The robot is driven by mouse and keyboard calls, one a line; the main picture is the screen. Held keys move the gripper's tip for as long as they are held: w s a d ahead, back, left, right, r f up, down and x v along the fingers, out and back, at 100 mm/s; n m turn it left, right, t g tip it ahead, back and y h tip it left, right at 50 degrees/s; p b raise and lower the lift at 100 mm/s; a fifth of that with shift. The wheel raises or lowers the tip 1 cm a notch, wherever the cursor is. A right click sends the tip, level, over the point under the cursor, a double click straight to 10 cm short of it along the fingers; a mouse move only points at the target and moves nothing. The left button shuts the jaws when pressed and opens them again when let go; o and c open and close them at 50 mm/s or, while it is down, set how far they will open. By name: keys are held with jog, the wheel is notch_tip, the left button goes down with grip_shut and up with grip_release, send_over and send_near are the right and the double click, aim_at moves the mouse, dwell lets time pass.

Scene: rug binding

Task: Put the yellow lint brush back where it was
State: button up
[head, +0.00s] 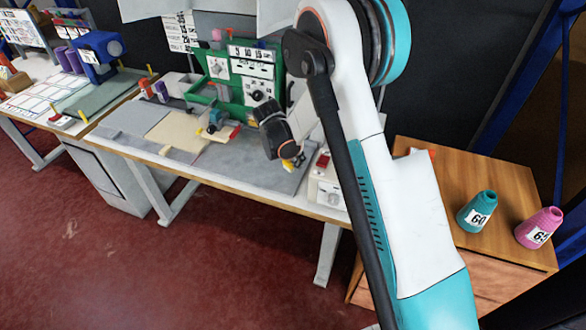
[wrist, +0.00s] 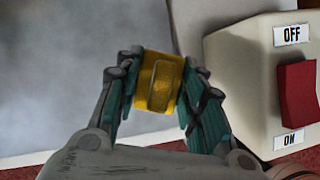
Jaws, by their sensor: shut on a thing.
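The yellow lint brush (wrist: 158,82) is between the fingers of my gripper (wrist: 160,90) in the wrist view, with a finger pressed on each side of it. In the head view my gripper (head: 292,160) is over the right part of the grey work table, and a small bit of yellow (head: 288,165) shows at its tip. I cannot tell from these views whether the brush touches the table top or is held above it. The grey table surface (wrist: 70,60) lies beyond it in the wrist view.
A cream switch box (wrist: 232,62) with a red OFF/ON rocker (wrist: 298,92) stands close right of my gripper. A green machine (head: 230,85) stands at the table's back. A wooden cabinet (head: 465,175) carries a teal cone (head: 477,212) and a pink cone (head: 538,228).

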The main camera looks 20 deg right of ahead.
jog(key=shift+f+b, duration=0.55)
jog(key=shift+f, duration=1.55)
jog(key=shift+f, duration=0.1)
jog(key=o, duration=1)
